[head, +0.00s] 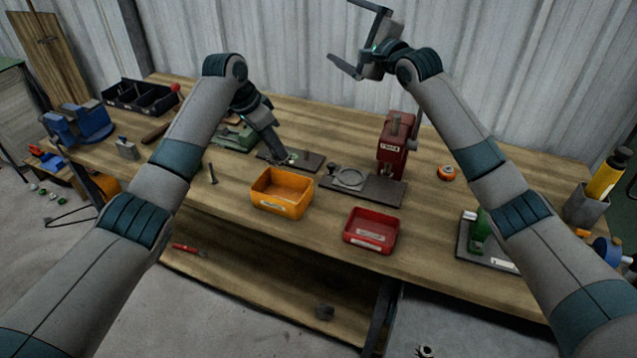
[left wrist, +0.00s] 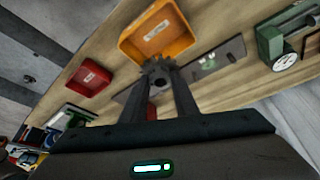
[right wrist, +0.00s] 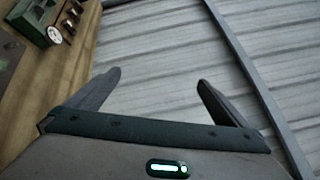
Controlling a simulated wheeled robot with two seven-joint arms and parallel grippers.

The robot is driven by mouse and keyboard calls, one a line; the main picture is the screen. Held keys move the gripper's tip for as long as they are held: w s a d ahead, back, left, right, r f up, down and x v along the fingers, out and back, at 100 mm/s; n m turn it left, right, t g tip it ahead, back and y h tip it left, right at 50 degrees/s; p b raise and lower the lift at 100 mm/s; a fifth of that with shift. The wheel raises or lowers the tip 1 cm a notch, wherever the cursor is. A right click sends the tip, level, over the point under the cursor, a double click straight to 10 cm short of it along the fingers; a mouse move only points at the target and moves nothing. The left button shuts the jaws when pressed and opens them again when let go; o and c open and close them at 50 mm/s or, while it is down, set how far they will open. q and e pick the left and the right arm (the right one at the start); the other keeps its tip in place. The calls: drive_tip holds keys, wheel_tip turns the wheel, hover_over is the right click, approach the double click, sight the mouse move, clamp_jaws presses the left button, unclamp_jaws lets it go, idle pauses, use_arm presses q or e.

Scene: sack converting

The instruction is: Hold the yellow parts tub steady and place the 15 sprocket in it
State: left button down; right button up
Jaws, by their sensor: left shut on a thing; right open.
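The yellow parts tub (head: 283,203) stands upright and empty near the front middle of the bench; it also shows at the top of the left wrist view (left wrist: 178,42). My left gripper (head: 284,157) is behind the tub, low over a dark plate. It is shut on a dark toothed sprocket (left wrist: 158,69), held at the fingertips apart from the tub. Any number on the sprocket is too small to read. My right gripper (head: 342,31) is raised high before the wall, open and empty; its spread fingers show in the right wrist view (right wrist: 160,79).
A dark plate (head: 313,160) lies under my left gripper. A red tray (head: 372,232) is right of the tub. A red press (head: 394,150) on a dark base stands behind. A green device (head: 480,236) is at the right, a blue vise (head: 90,122) at the far left.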

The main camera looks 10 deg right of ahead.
drive_tip(key=s+a+f+m+g+y, duration=0.1)
drive_tip(key=s+f, duration=0.4)
drive_tip(key=f, duration=0.5)
drive_tip(key=s+a+f+m+g+y, duration=0.1)
drive_tip(key=s+a+f+m+g, duration=0.2)
drive_tip(key=f, duration=0.8)
drive_tip(key=s+a+f+m+g+y, duration=0.2)
drive_tip(key=s+a+f+g, duration=0.3)
drive_tip(key=s+f, duration=0.3)
wheel_tip(320, 180, down, 4)
drive_tip(key=shift+s+r+m+g, duration=0.25)
drive_tip(key=shift+m+g, duration=0.15)
hover_over(283, 193)
drive_tip(key=s, duration=0.3)
drive_tip(key=shift+s+f, duration=0.1)
drive_tip(key=shift+f, duration=2.25)
